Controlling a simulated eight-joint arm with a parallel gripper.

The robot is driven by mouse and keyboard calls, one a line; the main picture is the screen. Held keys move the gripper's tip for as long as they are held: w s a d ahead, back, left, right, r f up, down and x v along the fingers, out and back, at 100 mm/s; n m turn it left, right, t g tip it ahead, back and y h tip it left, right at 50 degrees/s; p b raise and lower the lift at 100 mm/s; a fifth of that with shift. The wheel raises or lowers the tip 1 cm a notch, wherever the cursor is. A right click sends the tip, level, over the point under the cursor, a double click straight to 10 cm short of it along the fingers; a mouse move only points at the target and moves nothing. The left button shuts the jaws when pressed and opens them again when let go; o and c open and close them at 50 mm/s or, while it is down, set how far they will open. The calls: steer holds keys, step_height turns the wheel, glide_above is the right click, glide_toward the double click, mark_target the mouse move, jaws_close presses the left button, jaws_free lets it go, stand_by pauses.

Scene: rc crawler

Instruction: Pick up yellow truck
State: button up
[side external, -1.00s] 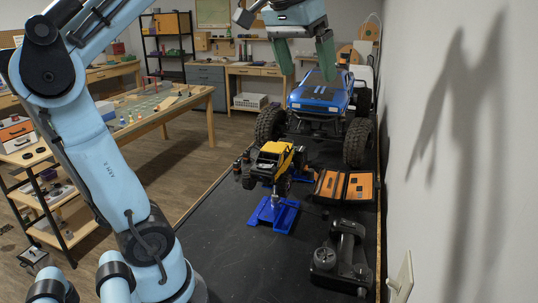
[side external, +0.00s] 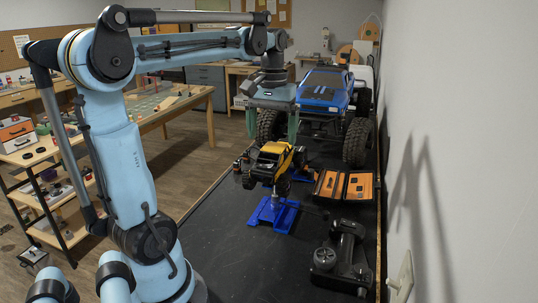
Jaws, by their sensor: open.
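The yellow truck (side external: 273,163) is a small crawler with black wheels. It is raised on a blue stand (side external: 271,212) on the black bench top. My gripper (side external: 272,130) points down just above and behind the truck, with its green fingers apart, one to each side of the truck's roof. I cannot tell whether the fingers touch the truck; nothing is held.
A large blue truck (side external: 325,92) stands close behind. An open tool case with orange lining (side external: 345,186) lies to the right. A black transmitter-like device (side external: 341,258) sits at the front right, near the wall (side external: 465,150). The bench's front left is clear.

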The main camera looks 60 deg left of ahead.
mark_target(275, 146)
steer(key=shift+w+d+f, duration=0.1)
steer(key=shift+w+f, duration=0.1)
steer(key=shift+f, duration=1.4)
steer(key=shift+w+d+f, duration=0.1)
steer(key=shift+w+f, duration=0.05)
steer(key=shift+f, duration=1.45)
steer(key=shift+c, duration=0.4)
steer(key=c, duration=1.4)
steer(key=shift+r, duration=0.2)
